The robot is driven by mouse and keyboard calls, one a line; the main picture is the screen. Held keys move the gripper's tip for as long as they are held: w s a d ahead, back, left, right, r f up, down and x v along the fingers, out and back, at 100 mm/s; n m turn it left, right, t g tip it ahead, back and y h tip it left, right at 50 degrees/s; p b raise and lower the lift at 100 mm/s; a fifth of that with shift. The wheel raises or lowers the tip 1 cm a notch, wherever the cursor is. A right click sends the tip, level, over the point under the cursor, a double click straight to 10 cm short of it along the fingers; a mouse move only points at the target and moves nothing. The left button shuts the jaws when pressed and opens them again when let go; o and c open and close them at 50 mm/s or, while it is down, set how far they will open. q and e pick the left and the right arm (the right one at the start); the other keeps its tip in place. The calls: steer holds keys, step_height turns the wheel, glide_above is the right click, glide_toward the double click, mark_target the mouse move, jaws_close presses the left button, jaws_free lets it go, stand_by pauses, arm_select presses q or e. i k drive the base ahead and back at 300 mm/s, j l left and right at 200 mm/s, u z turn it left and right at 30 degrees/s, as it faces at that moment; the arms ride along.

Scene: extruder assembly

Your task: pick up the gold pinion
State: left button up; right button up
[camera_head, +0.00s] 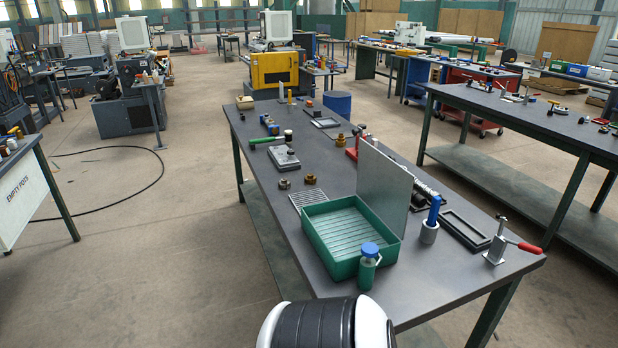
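A small gold-brown round part (310,178), which looks like the gold pinion, sits on the dark workbench (262,190) behind the green tray. A small dark silver round part (284,184) sits just left of it. Another brass-coloured round part (340,139) stands farther back on the bench. At this size I cannot make out teeth on any of them. Neither of my grippers is in view. A black and white part of my own body shows at the bottom edge.
A green tray (317,228) with a tall grey panel (383,188) stands nearer me. A blue-capped bottle (368,267), a blue-handled tool (433,212), a black frame (465,230) and a red-handled clamp (500,245) stand around it.

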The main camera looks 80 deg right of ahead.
mark_target(310, 179)
steer(key=i+l+z, duration=0.15)
steer(key=i+z, duration=0.15)
steer(key=z, duration=0.15)
steer(key=i+z, duration=0.6)
steer(key=z, duration=0.25)
steer(key=i+j+z, duration=0.2)
steer(key=z, duration=0.2)
steer(key=i, duration=0.05)
